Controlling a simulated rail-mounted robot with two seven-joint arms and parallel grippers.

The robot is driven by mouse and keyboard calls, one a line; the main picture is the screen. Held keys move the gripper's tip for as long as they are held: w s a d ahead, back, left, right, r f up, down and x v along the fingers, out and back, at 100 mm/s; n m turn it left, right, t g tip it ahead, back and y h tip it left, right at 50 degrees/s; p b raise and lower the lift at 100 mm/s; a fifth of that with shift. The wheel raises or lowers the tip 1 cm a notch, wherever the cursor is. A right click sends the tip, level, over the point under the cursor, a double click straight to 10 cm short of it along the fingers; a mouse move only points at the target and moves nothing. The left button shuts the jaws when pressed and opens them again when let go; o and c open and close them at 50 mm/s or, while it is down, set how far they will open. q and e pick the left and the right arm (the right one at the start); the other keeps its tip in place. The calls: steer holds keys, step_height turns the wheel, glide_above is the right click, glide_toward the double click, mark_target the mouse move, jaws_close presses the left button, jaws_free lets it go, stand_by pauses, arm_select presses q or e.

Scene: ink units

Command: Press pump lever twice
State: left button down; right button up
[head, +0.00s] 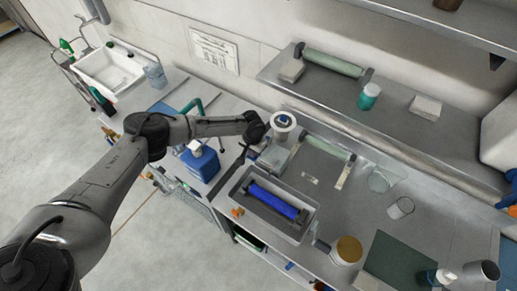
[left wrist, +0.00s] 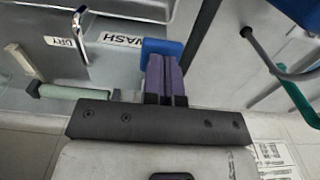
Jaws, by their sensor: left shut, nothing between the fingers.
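My left arm comes in from the left in the head view, and its hand (head: 273,155) hangs over the bench behind the grey tray. In the left wrist view my left gripper (left wrist: 166,60) is shut and empty, its purple-grey fingers side by side. A blue block (left wrist: 162,47), which looks like the pump lever's pad, shows at the fingertips. I cannot tell whether they touch it. The rest of the lever is hidden. The fingertips are not clear in the head view. My right gripper is not in view.
A grey tray (head: 242,200) holds a blue roller (head: 275,201). A green roller (head: 328,147) lies behind it. A blue canister (head: 200,164) stands left of the hand. WASH (left wrist: 121,39) and DRY (left wrist: 60,42) labels flank a metal handle (left wrist: 80,25). Clear cups stand at right.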

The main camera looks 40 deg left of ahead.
arm_select(q)
steer(key=shift+f+b, duration=0.65)
steer(key=shift+f, duration=0.6)
steer(key=shift+r, duration=0.25)
step_height(320, 180, up, 4)
steer(key=p, duration=0.4)
steer(key=shift+p, duration=0.4)
